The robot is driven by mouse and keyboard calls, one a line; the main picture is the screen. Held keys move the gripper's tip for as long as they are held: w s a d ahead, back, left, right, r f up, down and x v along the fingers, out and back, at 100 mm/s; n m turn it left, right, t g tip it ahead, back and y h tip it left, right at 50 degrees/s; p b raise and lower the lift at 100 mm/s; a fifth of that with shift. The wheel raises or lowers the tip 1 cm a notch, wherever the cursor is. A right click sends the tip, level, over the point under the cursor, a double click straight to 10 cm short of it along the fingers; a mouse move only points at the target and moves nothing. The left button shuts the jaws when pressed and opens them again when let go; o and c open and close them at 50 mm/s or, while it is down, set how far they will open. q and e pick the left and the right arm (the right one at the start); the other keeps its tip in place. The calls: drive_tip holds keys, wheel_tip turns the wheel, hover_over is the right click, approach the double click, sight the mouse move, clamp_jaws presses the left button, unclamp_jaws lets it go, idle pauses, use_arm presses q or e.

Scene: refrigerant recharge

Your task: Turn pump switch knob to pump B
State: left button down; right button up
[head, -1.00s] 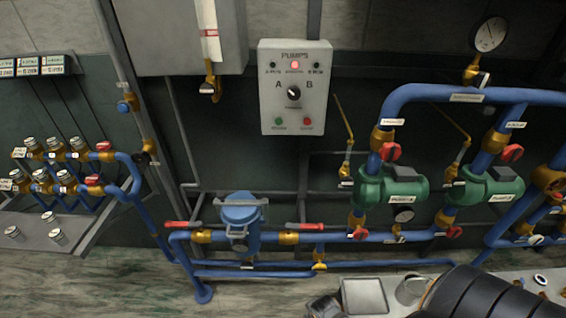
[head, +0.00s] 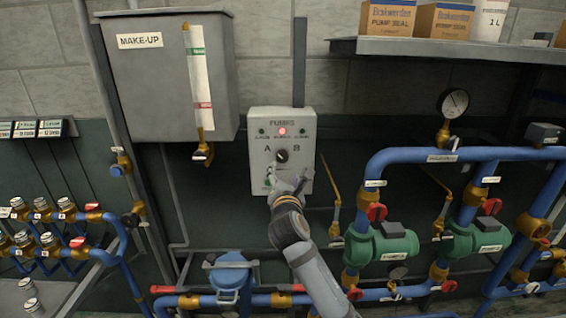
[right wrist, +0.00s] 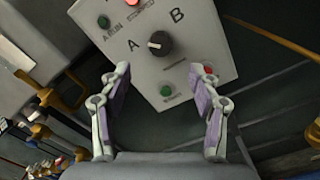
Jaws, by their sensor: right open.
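The grey pump control box (head: 257,125) hangs on the wall in the head view, with A at left and B at right above its dark round switch knob (head: 282,156). In the right wrist view the box is tilted, and the knob (right wrist: 160,43) shows a white mark on its left side, toward the letter A. My right gripper (head: 285,178) is in front of the lower part of the box, just below the knob. In the right wrist view its two fingers (right wrist: 165,70) are spread wide, empty and apart from the knob. My left gripper is not in view.
A red lamp (head: 282,130) glows above the knob. The make-up tank (head: 165,85) is up left of the box, and a shelf (head: 440,48) with boxes is up right. Blue pipes (head: 420,160) and green pumps (head: 380,246) stand at the right.

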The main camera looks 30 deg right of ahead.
sight(283, 158)
drive_tip(key=p+x, duration=0.2)
drive_tip(key=x, duration=0.8)
drive_tip(key=shift+w+d, duration=0.1)
drive_tip(key=shift+w, duration=0.1)
drive_tip(key=shift+f, duration=0.1)
drive_tip(key=c, duration=1.2)
